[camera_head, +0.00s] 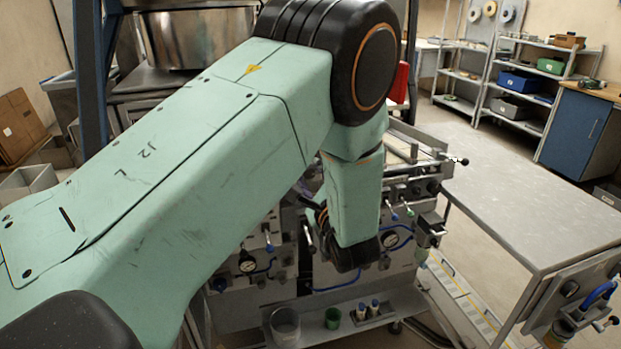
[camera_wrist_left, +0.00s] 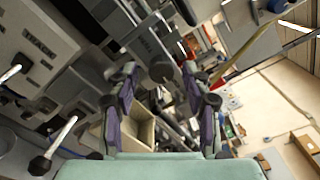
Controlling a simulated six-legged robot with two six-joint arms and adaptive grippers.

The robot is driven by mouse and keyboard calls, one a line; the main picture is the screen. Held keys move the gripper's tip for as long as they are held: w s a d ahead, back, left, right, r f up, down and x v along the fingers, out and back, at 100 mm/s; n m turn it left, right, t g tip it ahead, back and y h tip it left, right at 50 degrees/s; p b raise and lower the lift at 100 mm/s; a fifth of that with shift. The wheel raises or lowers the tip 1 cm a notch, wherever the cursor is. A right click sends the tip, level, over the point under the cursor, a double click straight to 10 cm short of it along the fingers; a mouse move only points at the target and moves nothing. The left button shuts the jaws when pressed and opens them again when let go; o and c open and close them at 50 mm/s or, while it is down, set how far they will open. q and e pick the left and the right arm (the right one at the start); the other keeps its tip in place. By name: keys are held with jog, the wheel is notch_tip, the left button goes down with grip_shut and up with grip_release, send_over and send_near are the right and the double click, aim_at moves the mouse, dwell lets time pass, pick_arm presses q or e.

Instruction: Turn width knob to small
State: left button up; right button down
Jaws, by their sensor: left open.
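My left gripper (camera_wrist_left: 160,73) is open in the left wrist view, its two fingers spread apart and pointing at the machine. A dark round knob (camera_wrist_left: 162,69) shows between the fingertips; I cannot tell whether the fingers touch it. I cannot tell for sure that it is the width knob, and its setting cannot be read. In the head view my left arm reaches from the left down to the machine (camera_head: 400,275), and its wrist hides much of the front panel. The left fingers are not clear there. My right gripper is not in view.
Levers with white shafts and black ends (camera_wrist_left: 52,143) stick out at the left of the wrist view.

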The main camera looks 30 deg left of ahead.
pick_arm(q)
jog(key=shift+s+r, duration=0.2)
jog(key=shift+s, duration=0.05)
jog(key=shift+s+d+r, duration=0.1)
jog(key=shift+s+d, duration=0.05)
jog(key=shift+s, duration=0.05)
jog(key=shift+c, duration=1.3)
jog(key=shift+w+f, duration=0.2)
jog(key=shift+w, duration=0.1)
jog(key=c, duration=0.4)
grip_shut()
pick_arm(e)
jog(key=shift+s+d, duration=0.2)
